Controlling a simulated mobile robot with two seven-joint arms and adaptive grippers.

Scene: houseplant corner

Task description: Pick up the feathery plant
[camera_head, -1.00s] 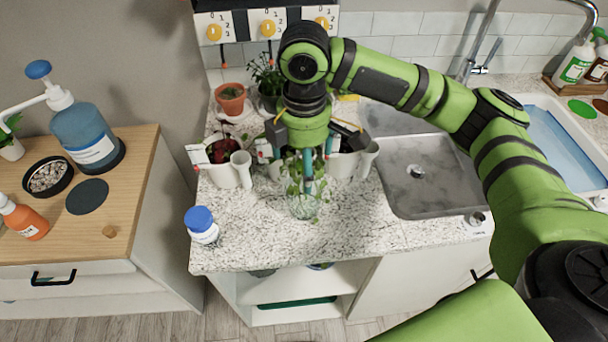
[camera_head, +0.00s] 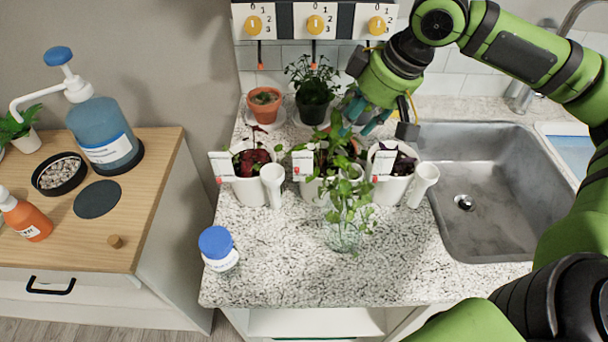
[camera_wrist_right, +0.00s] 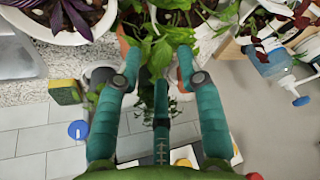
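The plant with fine, feathery green leaves (camera_head: 311,72) stands in a dark pot (camera_head: 313,111) at the back of the speckled counter, beside a terracotta pot. My right gripper (camera_head: 356,118) has teal fingers and is to the right of and in front of the dark pot, above the middle and right white planters. In the right wrist view the gripper (camera_wrist_right: 159,62) has its fingers spread, with nothing visibly clamped between them. Broad green leaves (camera_wrist_right: 168,40) lie at and beyond the fingertips. Fine dark foliage (camera_wrist_right: 178,106) shows behind the middle finger. My left gripper is out of view.
White planters (camera_head: 250,190) with labels and side tubes stand in a row ahead of the feathery plant. A glass jar (camera_head: 342,235) with cuttings is in front. The terracotta pot (camera_head: 265,106) is back left, the sink (camera_head: 478,170) right. A blue-capped bottle (camera_head: 218,248) stands front left; counter around it is clear.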

